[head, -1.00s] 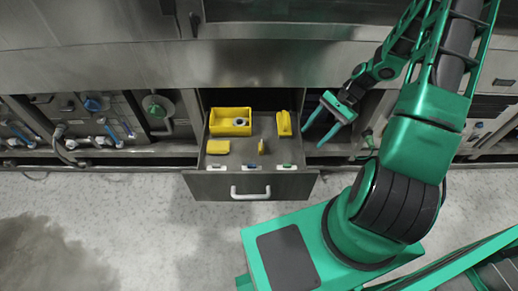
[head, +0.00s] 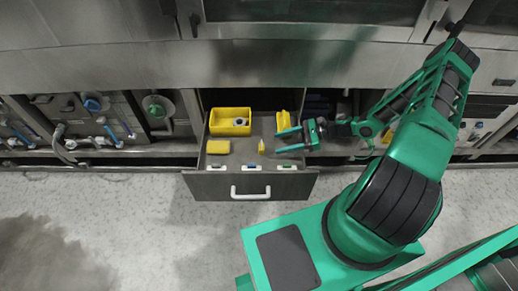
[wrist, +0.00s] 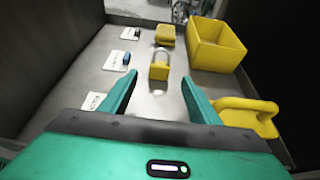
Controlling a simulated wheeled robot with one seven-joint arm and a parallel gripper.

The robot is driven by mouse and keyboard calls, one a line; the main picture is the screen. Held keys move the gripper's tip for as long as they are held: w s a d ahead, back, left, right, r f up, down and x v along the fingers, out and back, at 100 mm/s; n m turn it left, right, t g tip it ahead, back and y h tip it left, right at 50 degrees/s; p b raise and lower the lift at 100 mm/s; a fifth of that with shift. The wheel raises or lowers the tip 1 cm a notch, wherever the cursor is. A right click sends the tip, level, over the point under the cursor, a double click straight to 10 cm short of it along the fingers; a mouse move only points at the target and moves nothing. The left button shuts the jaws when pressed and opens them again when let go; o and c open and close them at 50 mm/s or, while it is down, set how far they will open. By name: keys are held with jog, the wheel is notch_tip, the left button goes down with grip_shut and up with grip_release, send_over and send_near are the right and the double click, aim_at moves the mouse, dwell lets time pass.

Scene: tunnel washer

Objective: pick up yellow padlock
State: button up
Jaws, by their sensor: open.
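The yellow padlock (head: 262,146) stands on the floor of the open drawer, right of its middle. In the wrist view the padlock (wrist: 159,71) shows its yellow body and a paler shackle, just beyond and between my fingertips. My gripper (head: 278,142) is open and empty, reaching into the drawer from the right with its fingers pointing left at the padlock. In the wrist view my gripper (wrist: 160,82) has its two green fingers spread, with a gap before the padlock.
The drawer (head: 210,180) also holds a yellow open box (head: 218,129), a flat yellow block (head: 218,147) and a yellow handled item (wrist: 245,112) close to my right finger in the wrist view. Several small white tags line the front. Drawer walls surround my gripper.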

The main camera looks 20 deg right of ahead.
aim_at(263, 147)
jog(key=x, duration=0.9)
jog(key=shift+w+d+f, duration=0.1)
jog(key=shift+f, duration=0.25)
jog(key=c, duration=1.2)
